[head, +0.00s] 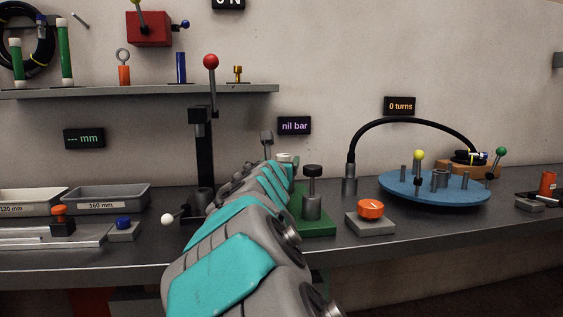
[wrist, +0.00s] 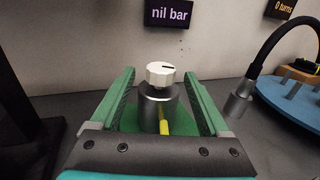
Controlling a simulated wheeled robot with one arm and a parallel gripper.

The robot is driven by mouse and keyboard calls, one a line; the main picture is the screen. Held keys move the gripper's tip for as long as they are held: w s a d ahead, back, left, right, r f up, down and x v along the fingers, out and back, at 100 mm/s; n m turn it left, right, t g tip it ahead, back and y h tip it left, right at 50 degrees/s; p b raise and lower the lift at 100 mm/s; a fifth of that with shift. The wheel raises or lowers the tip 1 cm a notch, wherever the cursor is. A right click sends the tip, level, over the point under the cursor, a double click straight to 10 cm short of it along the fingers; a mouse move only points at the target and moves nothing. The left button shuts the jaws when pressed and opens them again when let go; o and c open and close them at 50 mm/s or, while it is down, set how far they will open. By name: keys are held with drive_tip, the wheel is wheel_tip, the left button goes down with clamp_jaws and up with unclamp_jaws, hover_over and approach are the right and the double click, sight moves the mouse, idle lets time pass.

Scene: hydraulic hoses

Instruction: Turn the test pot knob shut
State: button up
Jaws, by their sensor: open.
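The test pot (wrist: 159,108) is a dark grey cylinder with a yellow strip down its front, standing on a green base in the wrist view. Its white knob (wrist: 160,75) sits on top, with a dark mark pointing to the right. My gripper (wrist: 160,80) is open, its two green fingers on either side of the pot and knob, with a visible gap on both sides. In the head view the white knob (head: 285,157) shows just past the end of my arm. My arm hides most of the pot there.
A display (head: 294,125) reading "nil bar" hangs on the wall behind. A dark-capped post (head: 312,188) stands on the green base (head: 318,225), right of my arm. An orange knob (head: 371,209) and a blue turntable (head: 435,198) lie further right. A red-balled lever (head: 210,62) rises at left.

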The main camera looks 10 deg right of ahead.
drive_tip(key=shift+w+d, duration=0.15)
drive_tip(key=shift+w, duration=0.15)
clamp_jaws()
idle(0.6)
